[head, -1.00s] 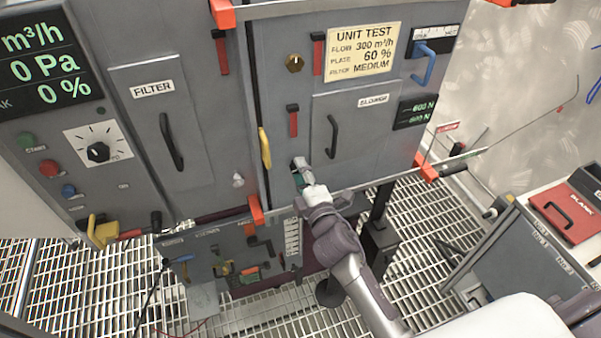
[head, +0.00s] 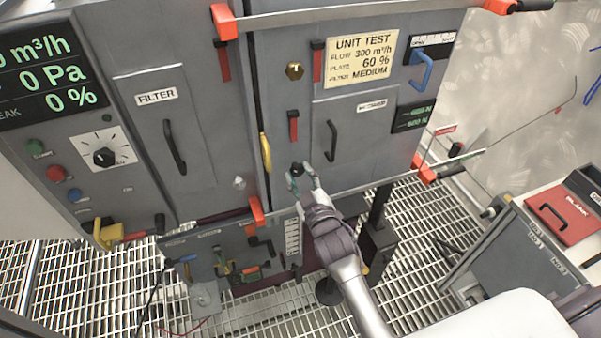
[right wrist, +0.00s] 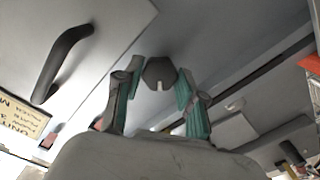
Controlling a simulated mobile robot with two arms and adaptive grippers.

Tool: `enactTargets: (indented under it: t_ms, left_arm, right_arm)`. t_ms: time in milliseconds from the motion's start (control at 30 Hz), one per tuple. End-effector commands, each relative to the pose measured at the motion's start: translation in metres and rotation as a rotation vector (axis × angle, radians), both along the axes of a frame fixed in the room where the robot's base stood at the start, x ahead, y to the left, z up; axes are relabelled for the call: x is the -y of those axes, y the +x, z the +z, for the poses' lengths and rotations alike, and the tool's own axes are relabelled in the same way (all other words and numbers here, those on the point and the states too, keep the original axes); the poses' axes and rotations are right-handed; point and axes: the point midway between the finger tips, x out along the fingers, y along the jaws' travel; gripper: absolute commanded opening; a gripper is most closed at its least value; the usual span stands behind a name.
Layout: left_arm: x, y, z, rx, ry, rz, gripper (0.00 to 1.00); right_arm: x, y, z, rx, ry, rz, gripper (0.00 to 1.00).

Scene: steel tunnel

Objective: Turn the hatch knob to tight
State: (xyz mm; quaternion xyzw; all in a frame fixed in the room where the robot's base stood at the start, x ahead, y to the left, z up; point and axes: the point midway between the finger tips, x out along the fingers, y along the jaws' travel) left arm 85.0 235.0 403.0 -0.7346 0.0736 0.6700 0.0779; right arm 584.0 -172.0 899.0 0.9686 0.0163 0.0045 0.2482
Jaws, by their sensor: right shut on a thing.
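The hatch knob (head: 297,169) is a small black knob low on the grey cabinet front, left of and below the hatch handle. It also shows in the right wrist view (right wrist: 159,72) as a dark faceted knob with a pale mark at its lower edge. My right gripper (head: 302,178) reaches it from below, with its green-padded fingers on either side of it. The right wrist view shows these fingers (right wrist: 158,88) shut on the knob. The knob's tight marking cannot be read. My left gripper is not in view.
The hatch door with its black handle (head: 331,141) is just up and right of the knob. An orange-ended bar (head: 256,212) runs below.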

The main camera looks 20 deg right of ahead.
Motion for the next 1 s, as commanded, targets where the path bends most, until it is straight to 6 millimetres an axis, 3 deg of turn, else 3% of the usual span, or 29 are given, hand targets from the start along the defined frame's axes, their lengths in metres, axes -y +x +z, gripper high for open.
enactTargets:
  t_ms: [600,1000]
  left_arm:
    - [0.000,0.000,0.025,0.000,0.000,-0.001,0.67]
    - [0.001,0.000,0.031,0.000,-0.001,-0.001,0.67]
  right_arm:
    - [-0.001,-0.001,-0.001,-0.025,0.562,-0.002,0.05]
    - [-0.001,-0.001,-0.002,-0.031,0.771,-0.001,0.05]
